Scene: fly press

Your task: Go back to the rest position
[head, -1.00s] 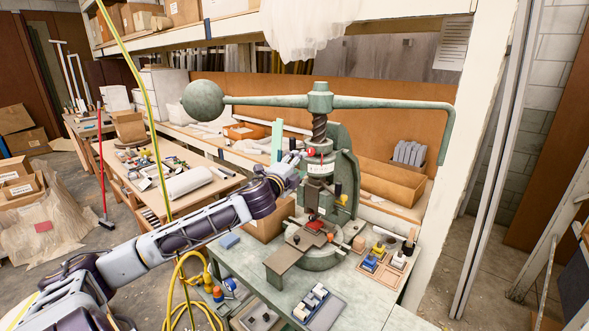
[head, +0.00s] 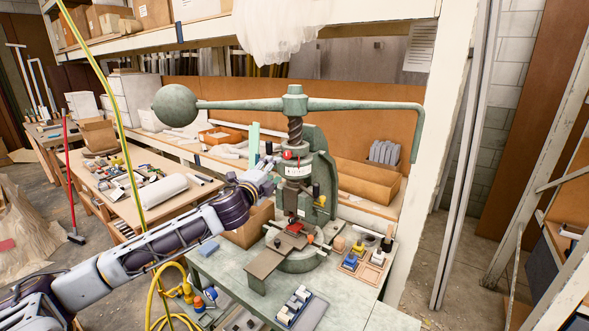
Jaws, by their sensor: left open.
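The green fly press (head: 318,165) stands on the grey-green bench (head: 232,270). Its long handle bar (head: 350,105) runs across the top, with a ball weight (head: 175,105) at the left end and a bent grip at the right. My left arm comes in from the lower left. My left gripper (head: 268,168) is open, just left of the press's screw and red knob (head: 287,155). It is small here, and I cannot tell whether it touches the press. A red piece (head: 295,227) lies under the ram. My right gripper is not in view.
A tray of pale parts (head: 301,306) lies at the front. A yellow hose (head: 157,290) hangs at the left.

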